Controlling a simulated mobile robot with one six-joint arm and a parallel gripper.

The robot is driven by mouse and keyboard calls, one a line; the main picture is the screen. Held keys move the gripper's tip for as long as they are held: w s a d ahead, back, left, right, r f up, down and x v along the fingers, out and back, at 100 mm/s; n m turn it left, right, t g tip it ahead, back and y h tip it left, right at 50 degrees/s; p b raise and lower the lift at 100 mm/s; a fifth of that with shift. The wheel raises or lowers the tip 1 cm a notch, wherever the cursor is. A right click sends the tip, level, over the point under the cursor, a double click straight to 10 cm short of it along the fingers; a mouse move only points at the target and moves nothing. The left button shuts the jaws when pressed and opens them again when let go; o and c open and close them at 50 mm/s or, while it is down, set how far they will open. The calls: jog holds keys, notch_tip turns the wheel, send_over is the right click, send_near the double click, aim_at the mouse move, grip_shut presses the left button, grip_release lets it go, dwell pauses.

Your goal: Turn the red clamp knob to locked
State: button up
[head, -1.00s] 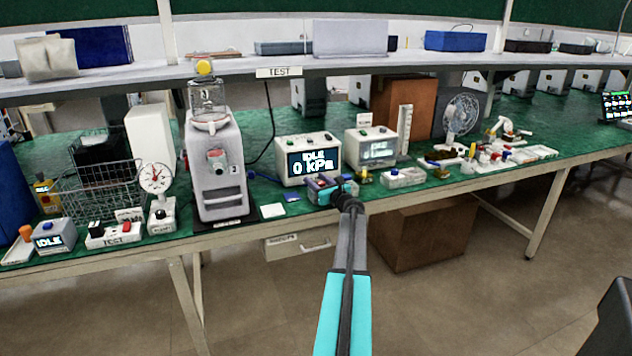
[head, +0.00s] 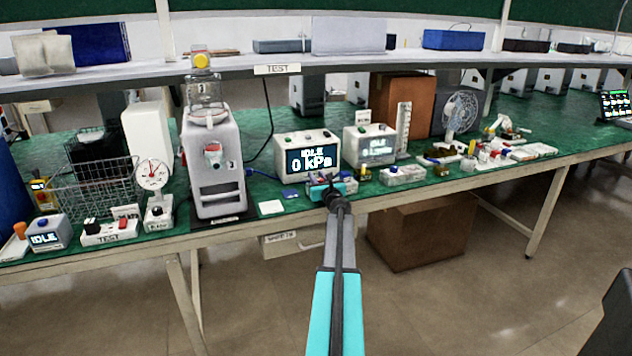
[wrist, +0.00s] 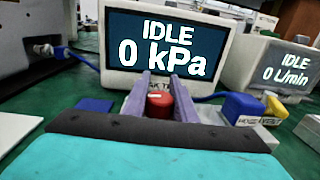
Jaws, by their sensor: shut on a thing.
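A red knob (wrist: 160,104) sits low in front of the large display box in the wrist view. My gripper (wrist: 161,84) is shut on it, one purple-grey finger on each side. A small label behind the knob is partly covered by the fingers and cannot be read. In the head view my gripper (head: 322,183) is at the front of the bench, below the display box; the knob is too small to make out there.
The display box (head: 307,158) reads IDLE, 0 kPa, close behind my gripper. A second display box (head: 370,146) stands to its right. A blue-and-white block (wrist: 243,108) is just right of the fingers, a yellow one beyond it. A grey pump unit (head: 212,170) stands left.

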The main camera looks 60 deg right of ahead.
jog(key=shift+s+d+m+g+h+b, duration=0.15)
jog(key=shift+d+m+g+h+b, duration=0.1)
jog(key=shift+m+g+h+b, duration=0.75)
jog(key=shift+s+b, duration=0.1)
jog(key=shift+b, duration=0.2)
jog(key=shift+d, duration=0.1)
jog(key=o, duration=1)
jog(key=shift+o, duration=0.2)
jog(key=v, duration=1.4)
